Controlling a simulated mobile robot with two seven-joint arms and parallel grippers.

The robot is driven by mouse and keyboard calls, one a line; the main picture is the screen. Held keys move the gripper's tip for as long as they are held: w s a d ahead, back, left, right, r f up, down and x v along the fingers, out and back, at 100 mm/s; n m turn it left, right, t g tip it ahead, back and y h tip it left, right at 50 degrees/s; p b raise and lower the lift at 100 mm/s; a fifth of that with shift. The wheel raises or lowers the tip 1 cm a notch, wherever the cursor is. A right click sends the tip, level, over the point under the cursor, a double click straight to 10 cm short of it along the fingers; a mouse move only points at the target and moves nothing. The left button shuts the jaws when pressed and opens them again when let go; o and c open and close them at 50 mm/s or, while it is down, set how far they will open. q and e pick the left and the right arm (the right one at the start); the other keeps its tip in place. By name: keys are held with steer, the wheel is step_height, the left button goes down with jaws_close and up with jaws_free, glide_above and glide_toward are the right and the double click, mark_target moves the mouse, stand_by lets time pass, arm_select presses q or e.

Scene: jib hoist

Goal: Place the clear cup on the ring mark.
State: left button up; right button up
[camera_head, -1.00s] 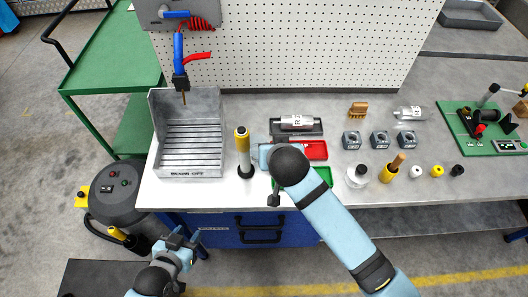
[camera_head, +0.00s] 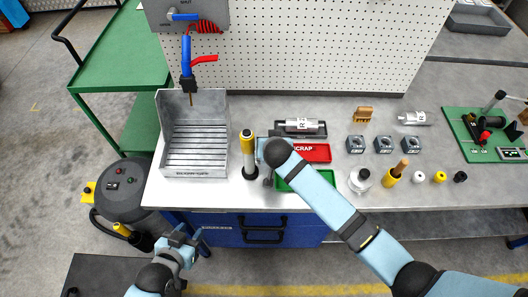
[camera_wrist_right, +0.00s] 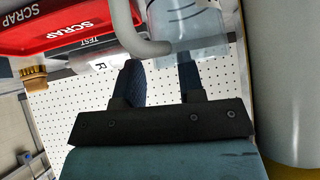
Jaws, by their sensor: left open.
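The clear cup (camera_wrist_right: 190,30) shows in the right wrist view, see-through with dark marks, beside a curved grey bar that looks like its handle. My right gripper (camera_wrist_right: 157,62) has its two dark fingers apart, with pegboard showing between them. The fingertips reach to the cup and bar; I cannot tell if they touch. In the head view my right gripper (camera_head: 262,152) is mostly behind my own wrist, beside the yellow-topped cylinder, and I cannot make out the cup. My left gripper (camera_head: 182,240) is open and empty, low in front of the bench. I cannot make out the ring mark.
A yellow-topped cylinder (camera_head: 248,158) stands left of my right gripper. A metal box (camera_head: 193,172) is farther left. The red SCRAP tray (camera_head: 318,153) and green tray (camera_head: 318,180) lie right. Grey blocks (camera_head: 383,145) and small parts stand farther right. The bench's front edge is narrow.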

steer(key=shift+c, duration=0.3)
jaws_close()
